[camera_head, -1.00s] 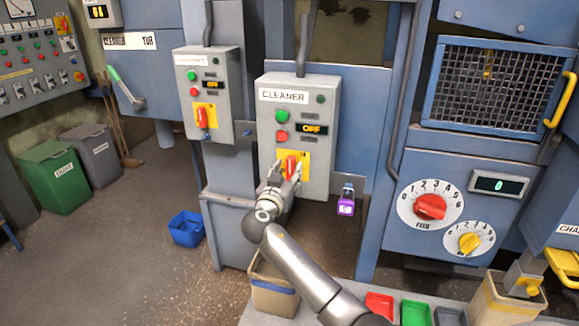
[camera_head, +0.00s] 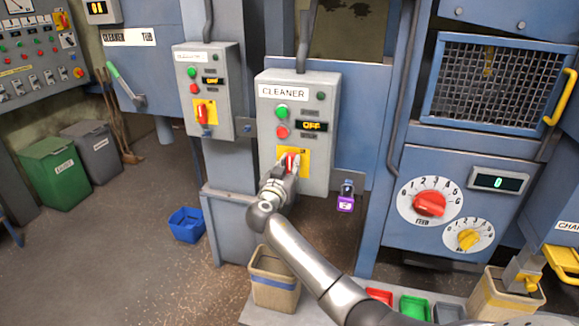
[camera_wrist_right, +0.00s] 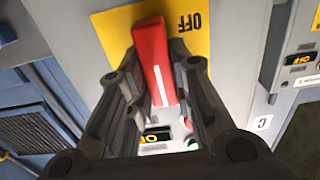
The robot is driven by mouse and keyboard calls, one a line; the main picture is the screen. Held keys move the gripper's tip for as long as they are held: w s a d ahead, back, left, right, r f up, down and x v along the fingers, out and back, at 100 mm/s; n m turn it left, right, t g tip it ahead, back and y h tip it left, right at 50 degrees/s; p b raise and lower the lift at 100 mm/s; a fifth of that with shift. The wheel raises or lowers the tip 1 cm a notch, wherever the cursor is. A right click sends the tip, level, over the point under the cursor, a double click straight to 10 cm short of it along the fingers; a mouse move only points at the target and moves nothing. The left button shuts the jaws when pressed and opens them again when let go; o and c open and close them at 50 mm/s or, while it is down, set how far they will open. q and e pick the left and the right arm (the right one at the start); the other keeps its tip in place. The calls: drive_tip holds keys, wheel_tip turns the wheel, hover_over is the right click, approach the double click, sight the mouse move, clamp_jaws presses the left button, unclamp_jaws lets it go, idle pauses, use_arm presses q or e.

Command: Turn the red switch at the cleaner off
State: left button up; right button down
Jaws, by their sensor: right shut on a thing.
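The grey CLEANER box (camera_head: 300,105) hangs on a blue post in the middle of the head view. Its small display (camera_head: 311,126) reads OFF. The red switch (camera_head: 290,157) sits on a yellow plate (camera_head: 282,152) low on the box. My right gripper (camera_head: 288,165) is shut on this switch, with a finger on each side. In the right wrist view the red handle (camera_wrist_right: 155,60), with a white line, stands between the fingers. The word OFF is printed on the yellow plate (camera_wrist_right: 112,30) beside it. The fingers partly cover the switch in the head view. My left gripper is not in view.
A similar grey box (camera_head: 205,85) with another red switch hangs to the left. A purple padlock-like item (camera_head: 345,203) hangs just right of the box. A tan bin (camera_head: 274,290) stands below my arm, and a dial panel (camera_head: 460,205) is at right.

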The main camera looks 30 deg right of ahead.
drive_tip(key=shift+n, duration=0.3)
drive_tip(key=n+b, duration=0.1)
drive_tip(key=n, duration=0.1)
drive_tip(key=shift+w+f+n+b, duration=0.1)
drive_tip(key=shift+n+b, duration=0.2)
drive_tip(key=shift+a+n, duration=0.1)
drive_tip(key=shift+n, duration=0.9)
drive_tip(key=n, duration=0.2)
drive_tip(key=shift+n, duration=0.3)
drive_tip(key=n, duration=0.4)
drive_tip(key=shift+w+a+n+p, duration=0.1)
drive_tip(key=shift+w+n+p, duration=0.05)
drive_tip(key=shift+n+p, duration=0.2)
drive_tip(key=n+p, duration=0.1)
drive_tip(key=n, duration=0.2)
drive_tip(key=shift+f, duration=0.15)
drive_tip(key=shift+f+n+p, duration=0.15)
drive_tip(key=shift+n+p, duration=0.45)
drive_tip(key=shift+n, duration=0.55)
